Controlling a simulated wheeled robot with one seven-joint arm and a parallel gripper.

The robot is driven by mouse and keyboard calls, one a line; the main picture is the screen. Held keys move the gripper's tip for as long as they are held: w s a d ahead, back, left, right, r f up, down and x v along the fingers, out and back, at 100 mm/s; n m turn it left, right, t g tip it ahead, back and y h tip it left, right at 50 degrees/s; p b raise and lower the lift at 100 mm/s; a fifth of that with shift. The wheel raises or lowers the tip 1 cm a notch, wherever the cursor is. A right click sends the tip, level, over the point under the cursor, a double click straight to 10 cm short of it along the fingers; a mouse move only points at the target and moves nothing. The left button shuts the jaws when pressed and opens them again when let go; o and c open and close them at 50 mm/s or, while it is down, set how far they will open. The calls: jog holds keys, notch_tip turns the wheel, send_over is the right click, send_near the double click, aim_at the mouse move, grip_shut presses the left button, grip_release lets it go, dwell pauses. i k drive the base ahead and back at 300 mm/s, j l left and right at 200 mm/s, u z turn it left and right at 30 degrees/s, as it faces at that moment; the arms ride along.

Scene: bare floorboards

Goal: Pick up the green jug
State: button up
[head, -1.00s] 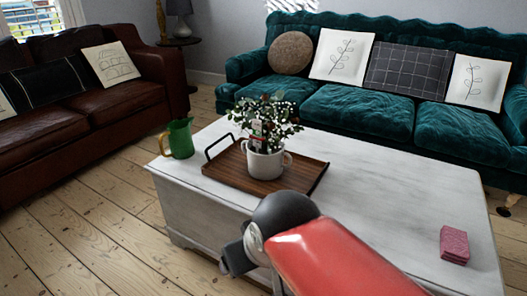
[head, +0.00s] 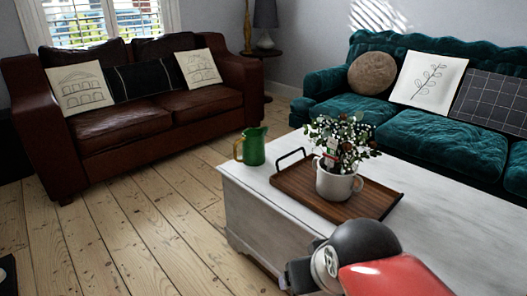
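The green jug (head: 254,147) stands upright on the far left corner of the white chest-like table (head: 247,213). Its handle points to the left. It is beside the wooden tray, apart from it. My red and black arm shows at the bottom right, in front of the table and well short of the jug. The fingertips of my gripper are not visible, so its opening and anything in it are hidden.
A wooden tray (head: 381,198) with a black handle holds a white pot (head: 334,184) with a leafy plant. A brown leather sofa (head: 130,130) stands behind left, a teal sofa (head: 440,140) behind right. The floorboards (head: 150,240) left of the table are clear.

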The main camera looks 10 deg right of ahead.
aim_at(253, 139)
jog(key=i+j, duration=0.3)
jog(key=i, duration=0.15)
jog(key=i+j+z, duration=0.1)
jog(key=i+j, duration=0.2)
jog(key=i, duration=0.15)
